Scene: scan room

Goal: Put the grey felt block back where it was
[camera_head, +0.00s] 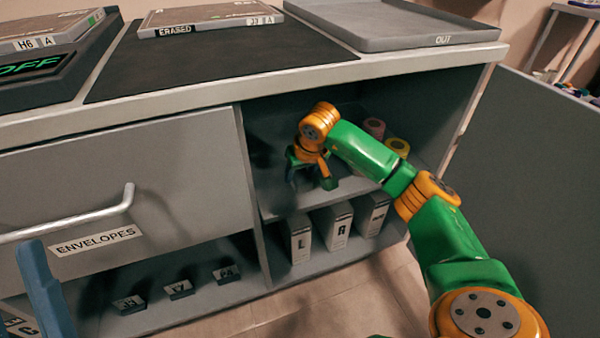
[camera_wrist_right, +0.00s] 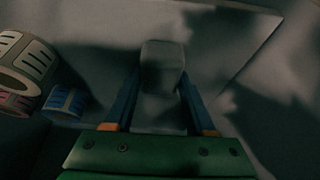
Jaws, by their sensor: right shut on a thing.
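The grey felt block (camera_wrist_right: 162,66) shows in the right wrist view between the two blue fingers of my right gripper (camera_wrist_right: 160,84). The fingers are shut on it, and its far end sticks out past the fingertips. In the head view my right gripper (camera_head: 310,183) is inside the open cabinet bay, over the middle shelf (camera_head: 345,190). The block cannot be made out there. Whether the block touches the shelf is too dark to tell. A blue-grey finger of my left gripper (camera_head: 45,292) shows at the lower left, by the drawer front; its opening is not visible.
A pink roll (camera_head: 374,128) and a yellow roll (camera_head: 398,146) stand right of the gripper, behind my arm. Labelled boxes (camera_head: 334,226) fill the shelf below. The bay's left divider (camera_head: 248,165) is close. An open door (camera_head: 530,190) bounds the right side.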

